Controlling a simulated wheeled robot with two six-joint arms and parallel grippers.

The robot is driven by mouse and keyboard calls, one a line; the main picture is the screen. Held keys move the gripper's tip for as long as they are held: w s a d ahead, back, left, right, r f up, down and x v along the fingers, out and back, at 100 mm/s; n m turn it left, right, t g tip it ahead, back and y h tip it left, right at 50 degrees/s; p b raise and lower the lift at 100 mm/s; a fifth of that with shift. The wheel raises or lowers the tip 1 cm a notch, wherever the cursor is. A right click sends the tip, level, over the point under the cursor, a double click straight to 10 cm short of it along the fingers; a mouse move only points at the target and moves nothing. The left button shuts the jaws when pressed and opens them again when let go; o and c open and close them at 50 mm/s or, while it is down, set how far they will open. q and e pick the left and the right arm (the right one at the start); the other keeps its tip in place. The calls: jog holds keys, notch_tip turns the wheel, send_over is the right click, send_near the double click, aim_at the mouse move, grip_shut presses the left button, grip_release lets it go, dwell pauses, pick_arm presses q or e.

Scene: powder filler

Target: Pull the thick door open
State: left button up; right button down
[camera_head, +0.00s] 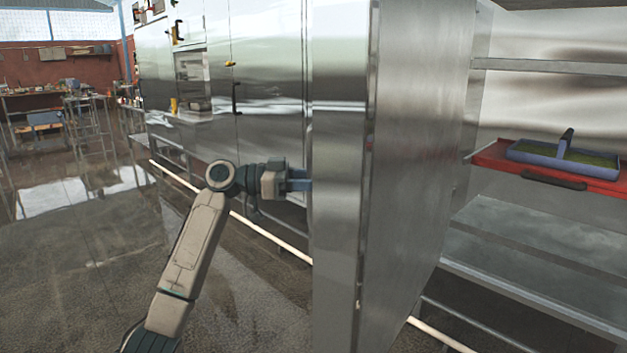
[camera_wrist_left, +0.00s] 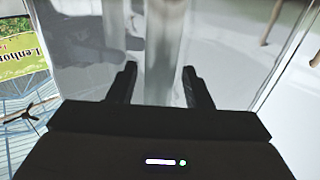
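The thick metal door (camera_head: 418,150) stands open in the head view, its broad edge (camera_head: 338,220) facing me. My left gripper (camera_head: 303,182) reaches from the left to the door's outer side; its fingertips are partly hidden by the edge. In the left wrist view my left gripper (camera_wrist_left: 160,75) has its fingers spread on either side of an upright shiny metal bar (camera_wrist_left: 163,45). A small gap shows beside the left finger; I cannot tell if the right finger touches the bar. My right gripper is not in view.
Right of the door is an open cabinet with metal shelves (camera_head: 540,235), holding a red tray (camera_head: 490,153) with a blue divided box (camera_head: 540,156). Shiny cabinets (camera_head: 270,60) line the back. The floor (camera_head: 90,270) at the left is clear.

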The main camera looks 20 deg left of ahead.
pick_arm(q)
jog(key=shift+a, duration=0.1)
jog(key=b+v, duration=0.2)
jog(key=v, duration=0.8)
jog(key=shift+s+a+b, duration=0.25)
jog(key=shift+b, duration=0.05)
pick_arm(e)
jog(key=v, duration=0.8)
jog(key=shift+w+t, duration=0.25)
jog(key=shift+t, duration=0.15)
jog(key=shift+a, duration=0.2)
